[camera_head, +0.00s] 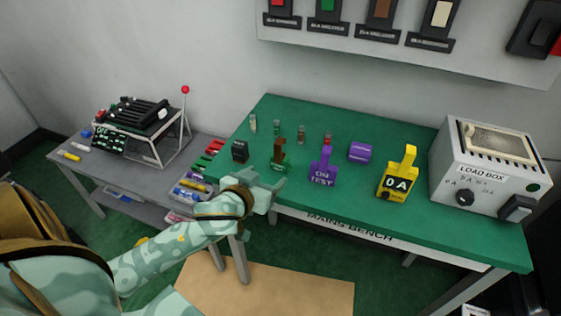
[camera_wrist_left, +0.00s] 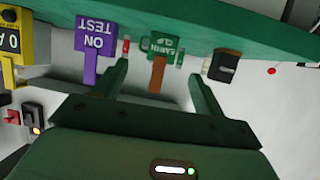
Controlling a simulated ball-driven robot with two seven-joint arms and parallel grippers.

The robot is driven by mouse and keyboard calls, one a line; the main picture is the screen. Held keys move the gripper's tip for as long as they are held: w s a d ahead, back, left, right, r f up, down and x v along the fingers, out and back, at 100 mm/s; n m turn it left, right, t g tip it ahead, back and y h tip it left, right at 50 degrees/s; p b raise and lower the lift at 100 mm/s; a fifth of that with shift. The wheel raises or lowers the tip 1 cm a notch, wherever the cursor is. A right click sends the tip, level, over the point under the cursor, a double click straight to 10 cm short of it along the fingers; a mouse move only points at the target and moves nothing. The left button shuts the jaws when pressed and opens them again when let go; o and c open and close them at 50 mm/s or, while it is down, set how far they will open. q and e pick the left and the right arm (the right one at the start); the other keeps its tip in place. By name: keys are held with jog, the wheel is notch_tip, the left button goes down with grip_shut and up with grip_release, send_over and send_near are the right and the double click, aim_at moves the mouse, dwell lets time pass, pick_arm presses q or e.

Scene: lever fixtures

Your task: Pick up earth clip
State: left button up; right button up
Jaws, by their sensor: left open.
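The earth clip (camera_head: 279,158) is a green block with an upright brown handle, standing near the front edge of the green bench. In the left wrist view, where things appear upside down, the earth clip (camera_wrist_left: 163,48) shows its label, and its brown handle lies between my fingers in the picture. My left gripper (camera_head: 276,188) is open and empty, just in front of the bench's near edge and close to the clip. In the left wrist view, the left gripper (camera_wrist_left: 158,62) has its fingers spread on either side of the handle, with no contact visible. My right gripper is not in view.
A purple "ON TEST" tag (camera_head: 322,172) stands right of the clip, a black block (camera_head: 240,151) left. Small fuse-like cylinders (camera_head: 276,128) stand behind. A yellow "0 A" tag (camera_head: 398,178), purple block (camera_head: 360,152) and load box (camera_head: 488,172) are further right. The green bench (camera_head: 440,233) has bare front space.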

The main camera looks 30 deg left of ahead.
aim_at(278, 166)
pick_arm(q)
jog(key=b+x, duration=0.1)
jog(key=x, duration=0.5)
jog(key=shift+w+f+b, duration=0.2)
jog(key=shift+b, duration=0.2)
jog(key=b+x, duration=0.1)
jog(key=x, duration=0.1)
jog(key=b+x, duration=0.1)
jog(key=x, duration=0.1)
jog(key=shift+a+f, duration=0.15)
jog(key=shift+a, duration=0.1)
jog(key=shift+w+f, duration=0.1)
jog(key=shift+w, duration=0.2)
jog(key=shift+c, duration=0.6)
jog(key=c, duration=0.9)
